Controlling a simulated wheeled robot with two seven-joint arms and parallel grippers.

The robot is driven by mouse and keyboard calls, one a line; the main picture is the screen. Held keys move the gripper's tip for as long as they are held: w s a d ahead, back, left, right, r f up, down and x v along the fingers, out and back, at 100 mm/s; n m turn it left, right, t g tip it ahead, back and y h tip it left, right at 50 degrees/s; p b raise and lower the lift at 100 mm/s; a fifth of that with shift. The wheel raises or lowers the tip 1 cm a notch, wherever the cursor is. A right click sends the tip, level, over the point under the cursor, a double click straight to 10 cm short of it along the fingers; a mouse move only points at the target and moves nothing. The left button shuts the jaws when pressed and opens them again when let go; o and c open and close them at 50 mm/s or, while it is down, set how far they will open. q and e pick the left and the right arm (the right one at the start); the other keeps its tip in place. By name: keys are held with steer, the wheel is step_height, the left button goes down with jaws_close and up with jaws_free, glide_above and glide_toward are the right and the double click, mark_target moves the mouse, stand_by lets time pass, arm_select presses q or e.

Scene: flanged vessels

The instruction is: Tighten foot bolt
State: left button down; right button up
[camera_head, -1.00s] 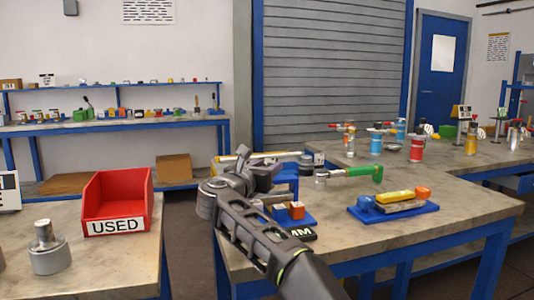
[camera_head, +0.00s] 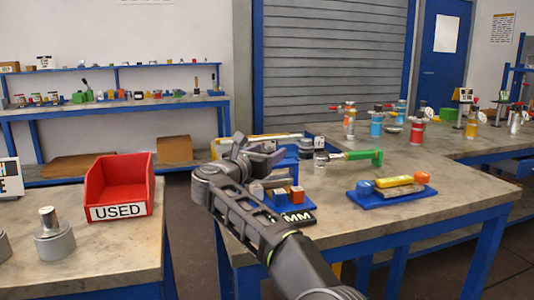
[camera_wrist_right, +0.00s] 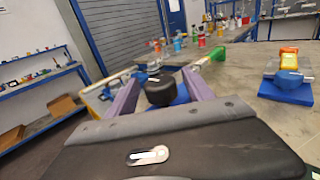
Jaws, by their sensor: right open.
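My right gripper (camera_head: 262,152) reaches over the near left corner of the middle table in the head view. It is open, and its two fingers show in the right wrist view (camera_wrist_right: 160,78). A black round piece (camera_wrist_right: 160,92) shows between and beyond the fingers, with no visible contact. A green-handled tool (camera_head: 362,155) lies right of the gripper; its green end also shows in the wrist view (camera_wrist_right: 217,54). Upright flanged vessels, among them a red one (camera_head: 417,131) and a blue one (camera_head: 376,127), stand farther back. No foot bolt can be made out. My left gripper is not in view.
A blue tray (camera_head: 408,193) with yellow and orange blocks sits to the right. A blue holder (camera_head: 288,203) with small blocks is close beside my arm. A red USED bin (camera_head: 120,191) and a grey stepped cylinder (camera_head: 54,240) stand on the left table. A floor gap separates the tables.

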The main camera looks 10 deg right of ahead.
steer(key=shift+b+v, duration=0.7)
steer(key=shift+v, duration=3.2)
